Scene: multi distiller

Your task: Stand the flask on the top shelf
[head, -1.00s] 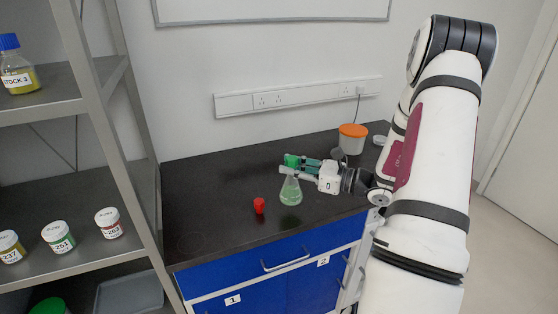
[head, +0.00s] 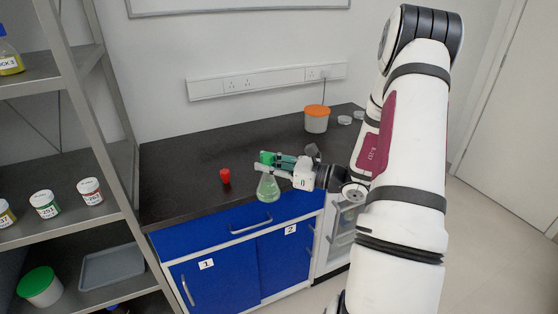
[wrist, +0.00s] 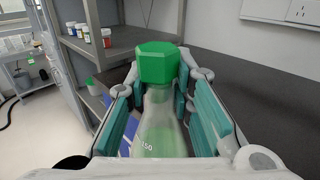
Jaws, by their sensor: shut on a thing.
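The flask (head: 268,188) is a clear conical flask with pale green liquid and a green cap. My gripper (head: 270,166) is shut on its neck, just below the cap, and holds it upright near the front edge of the black bench. In the wrist view the flask (wrist: 158,130) sits between the teal finger pads, its green cap towards the far side. The grey shelf rack (head: 75,55) stands at the left. A blue-capped bottle (head: 9,62) is on the highest shelf board that shows in the head view; the rack's top is cut off.
A red stopper (head: 225,176) and an orange-lidded tub (head: 317,118) stand on the bench (head: 185,165). Several small jars (head: 90,191) line the middle shelf. A grey tray (head: 112,266) and a green-lidded tub (head: 40,286) are on the lower shelf. The rack's upright (head: 95,120) is nearest the bench.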

